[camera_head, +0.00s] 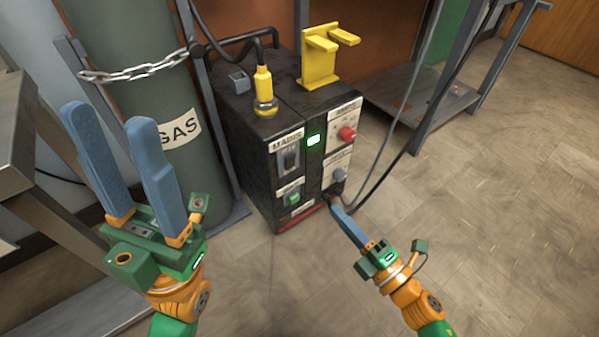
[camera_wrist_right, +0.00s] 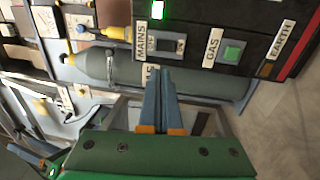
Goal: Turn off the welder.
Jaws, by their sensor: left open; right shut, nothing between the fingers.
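The welder (camera_head: 250,135) is a dark box on the floor, with a lit green display (camera_head: 313,140) on its front; the display also glows in the right wrist view (camera_wrist_right: 158,11). The dark mains switch (camera_head: 289,158) sits under the MAINS label; it also shows in the right wrist view (camera_wrist_right: 179,46). I cannot tell its position. A green gas switch (camera_head: 293,198) is below it. My right gripper (camera_head: 335,208) is shut and empty, its tips near the lower front of the welder; contact is unclear. My left gripper (camera_head: 108,115) is open and empty, left of the welder.
A chained gas cylinder (camera_head: 140,60) stands left of the welder. A red knob (camera_head: 347,133) and a grey knob (camera_head: 339,175) stick out of the front. Cables (camera_head: 410,120) hang at the right. A yellow holder (camera_head: 318,65) stands on top. The right floor is clear.

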